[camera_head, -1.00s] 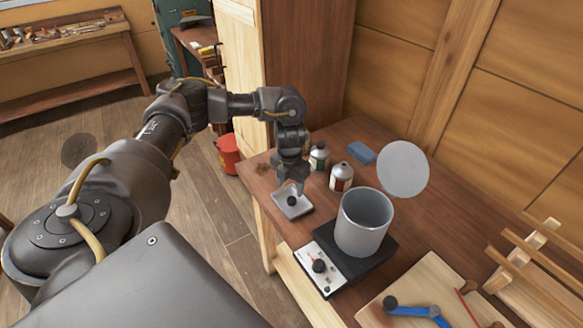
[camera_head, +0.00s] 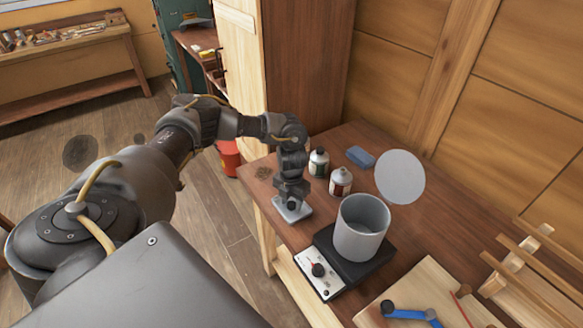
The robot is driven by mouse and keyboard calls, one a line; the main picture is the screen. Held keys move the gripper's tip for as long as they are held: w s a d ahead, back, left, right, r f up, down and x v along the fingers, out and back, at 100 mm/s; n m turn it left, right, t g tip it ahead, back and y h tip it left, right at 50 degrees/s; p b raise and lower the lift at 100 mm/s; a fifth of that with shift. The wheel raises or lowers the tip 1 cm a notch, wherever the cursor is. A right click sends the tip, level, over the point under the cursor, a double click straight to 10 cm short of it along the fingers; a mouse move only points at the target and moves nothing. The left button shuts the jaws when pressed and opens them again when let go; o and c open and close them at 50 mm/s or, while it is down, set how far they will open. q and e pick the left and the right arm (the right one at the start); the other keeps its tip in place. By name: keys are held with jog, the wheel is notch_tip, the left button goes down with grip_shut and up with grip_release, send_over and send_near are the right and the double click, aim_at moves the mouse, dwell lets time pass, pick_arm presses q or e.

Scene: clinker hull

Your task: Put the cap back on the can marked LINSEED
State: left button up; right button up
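Two small cans stand on the wooden bench in the head view. One has a dark green label (camera_head: 319,162) and the other a red label (camera_head: 340,182). The lettering is too small to read, so I cannot tell which is LINSEED. A small pale tray (camera_head: 304,214) lies in front of them, with a dark round cap (camera_head: 293,206) on it. My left gripper (camera_head: 292,200) points down over the tray, with its fingertips at the cap. The fingers hide part of the cap, and I cannot tell whether they grip it. My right gripper is out of view.
A large grey pot (camera_head: 361,228) stands on a black hotplate (camera_head: 335,262) right of the tray. A pale round disc (camera_head: 400,177) shows behind the pot. A blue block (camera_head: 360,157) lies behind the cans. A wooden board (camera_head: 440,300) with a blue tool is at the front right.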

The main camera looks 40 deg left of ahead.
aim_at(292, 204)
pick_arm(q)
jog(key=c, duration=0.7)
jog(key=shift+r, duration=0.1)
jog(key=shift+r+b, duration=0.2)
jog(key=shift+b, duration=0.15)
notch_tip(292, 204, up, 3)
jog(key=shift+d+f+b, duration=0.1)
jog(key=shift+f+b, duration=0.1)
jog(key=shift+b, duration=0.6)
jog(key=s+d+r, duration=0.2)
jog(key=s+r, duration=0.1)
jog(key=s, duration=0.1)
jog(key=s+d+r, duration=0.2)
jog(key=s+r, duration=0.1)
jog(key=s, duration=0.1)
jog(key=s+d+r, duration=0.1)
jog(key=s+r, duration=0.2)
jog(key=s, duration=0.1)
jog(key=shift+s+d+r, duration=0.35)
jog(key=shift+d+r, duration=0.05)
